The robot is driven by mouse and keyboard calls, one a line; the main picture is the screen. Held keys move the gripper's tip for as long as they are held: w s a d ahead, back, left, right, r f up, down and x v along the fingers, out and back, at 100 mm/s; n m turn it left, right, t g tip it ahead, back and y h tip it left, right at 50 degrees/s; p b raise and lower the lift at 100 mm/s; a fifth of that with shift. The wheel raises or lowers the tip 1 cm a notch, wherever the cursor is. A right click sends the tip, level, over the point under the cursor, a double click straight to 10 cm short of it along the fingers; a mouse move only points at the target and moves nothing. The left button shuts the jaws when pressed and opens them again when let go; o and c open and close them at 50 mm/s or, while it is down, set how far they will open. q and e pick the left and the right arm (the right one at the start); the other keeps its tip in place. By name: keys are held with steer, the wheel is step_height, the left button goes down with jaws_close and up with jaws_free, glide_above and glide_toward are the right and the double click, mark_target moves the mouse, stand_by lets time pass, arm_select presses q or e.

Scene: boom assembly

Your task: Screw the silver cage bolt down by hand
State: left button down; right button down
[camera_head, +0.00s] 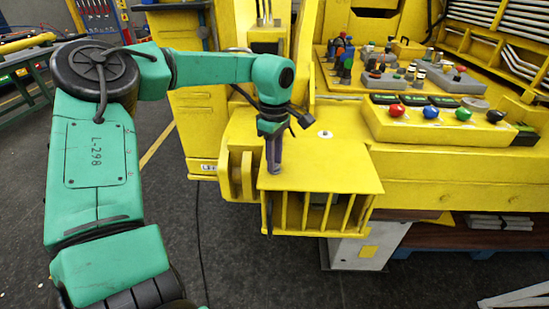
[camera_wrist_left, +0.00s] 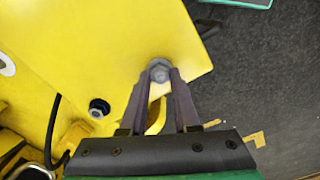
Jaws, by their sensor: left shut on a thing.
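The silver cage bolt (camera_wrist_left: 159,70) shows in the left wrist view near the corner of the yellow cage's top plate (camera_wrist_left: 120,40). My left gripper (camera_wrist_left: 160,82) is shut on the bolt, with one dark finger on each side of its head. In the head view my left gripper (camera_head: 273,168) points straight down onto the left part of the cage top (camera_head: 335,175); the fingers hide the bolt there. I cannot tell how deep the bolt sits. My right gripper is in neither view.
A dark bolt (camera_wrist_left: 99,107) sits left of my fingers in the wrist view. A white round spot (camera_head: 324,133) lies on the yellow surface behind the cage. At the right stand a panel with coloured knobs (camera_head: 430,122) and a bench of small parts (camera_head: 385,75).

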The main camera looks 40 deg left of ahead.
arm_select(q)
steer(key=shift+w+r, duration=0.2)
steer(key=shift+r, duration=0.1)
steer(key=c, duration=0.8)
jaws_free()
steer(key=shift+o, duration=0.8)
steer(key=shift+s+f, duration=0.15)
step_height(320, 180, up, 15)
steer(key=shift+f, duration=0.2)
